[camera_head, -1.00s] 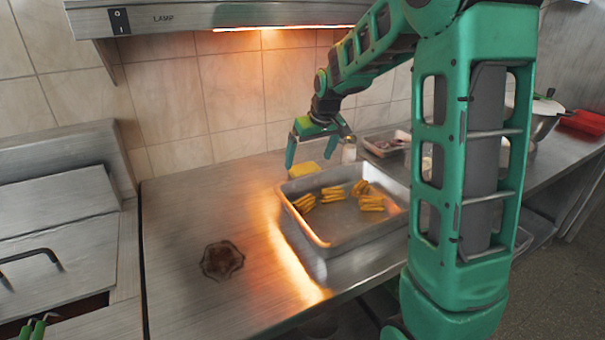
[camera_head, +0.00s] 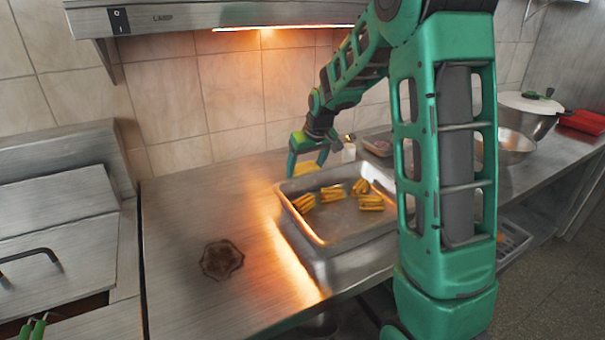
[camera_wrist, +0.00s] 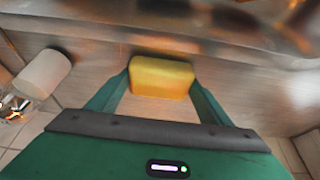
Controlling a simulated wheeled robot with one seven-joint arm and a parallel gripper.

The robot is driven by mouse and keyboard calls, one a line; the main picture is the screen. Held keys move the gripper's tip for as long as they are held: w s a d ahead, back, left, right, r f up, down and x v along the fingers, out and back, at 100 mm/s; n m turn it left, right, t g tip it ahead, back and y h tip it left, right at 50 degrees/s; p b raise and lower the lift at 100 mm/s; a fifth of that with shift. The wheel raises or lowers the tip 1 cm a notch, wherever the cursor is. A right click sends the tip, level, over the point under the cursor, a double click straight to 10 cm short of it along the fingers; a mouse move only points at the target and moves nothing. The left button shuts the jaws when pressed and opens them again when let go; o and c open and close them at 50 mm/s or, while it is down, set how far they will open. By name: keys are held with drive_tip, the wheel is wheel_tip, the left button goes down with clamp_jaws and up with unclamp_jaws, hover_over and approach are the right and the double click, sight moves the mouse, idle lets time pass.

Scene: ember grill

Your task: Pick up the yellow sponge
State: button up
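The yellow sponge (camera_wrist: 161,78) is a block between my gripper's two fingers in the wrist view, near the tips. My gripper (camera_wrist: 160,85) is open, with a finger on each side of the sponge; whether either finger touches it I cannot tell. In the head view, my gripper (camera_head: 305,172) points down behind the metal tray's far left corner. The sponge (camera_head: 306,169) shows there only in part, behind the fingers, on the counter near the wall.
A metal tray (camera_head: 330,243) with several bundles of yellow fries stands in front of my gripper. A small white container (camera_head: 348,152) is just right of it; in the wrist view, a white cylinder (camera_wrist: 42,73) is at left. The counter's left part is clear except for a dark patch (camera_head: 221,260).

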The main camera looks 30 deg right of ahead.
sight(299, 165)
drive_tip(key=shift+r, duration=0.1)
drive_tip(key=shift+r, duration=0.6)
drive_tip(key=r, duration=0.1)
drive_tip(key=a+r, duration=0.1)
drive_tip(key=r, duration=0.1)
drive_tip(key=shift+r, duration=0.25)
drive_tip(key=a+r, duration=0.6)
drive_tip(key=a, duration=0.4)
drive_tip(key=shift+a, duration=0.35)
drive_tip(key=shift+o, duration=0.2)
